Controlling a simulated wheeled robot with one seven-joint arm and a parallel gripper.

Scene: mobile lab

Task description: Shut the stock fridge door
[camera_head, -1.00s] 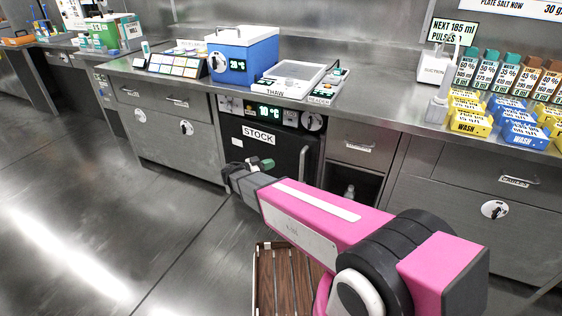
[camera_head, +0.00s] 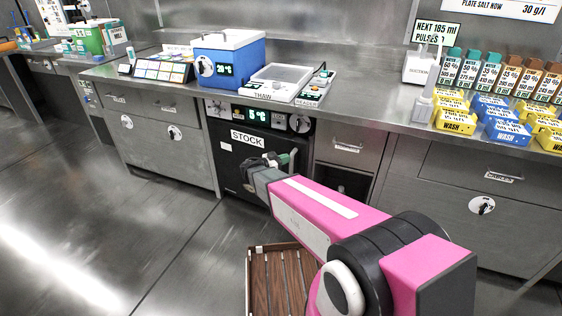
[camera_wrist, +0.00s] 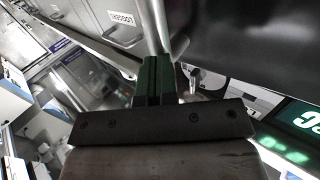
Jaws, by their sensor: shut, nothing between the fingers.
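The stock fridge (camera_head: 228,160) is the black-fronted unit under the counter, with a STOCK label at its top left and a green display (camera_head: 258,116) above. Its door looks flush with the front, though my arm hides the lower right part. My gripper (camera_head: 287,158) is in front of the door's right side, by the handle, with its green fingers shut and empty. In the wrist view, the green fingers (camera_wrist: 157,78) are together beside a pale bar, with the dark door (camera_wrist: 245,38) at the right. I cannot tell whether they touch it.
The counter above holds a blue box (camera_head: 230,58), a THAW tray (camera_head: 277,80) and racks of yellow and blue blocks (camera_head: 455,112). An open niche (camera_head: 345,182) is right of the fridge. A wooden slatted deck (camera_head: 275,282) is below my arm. The floor at left is clear.

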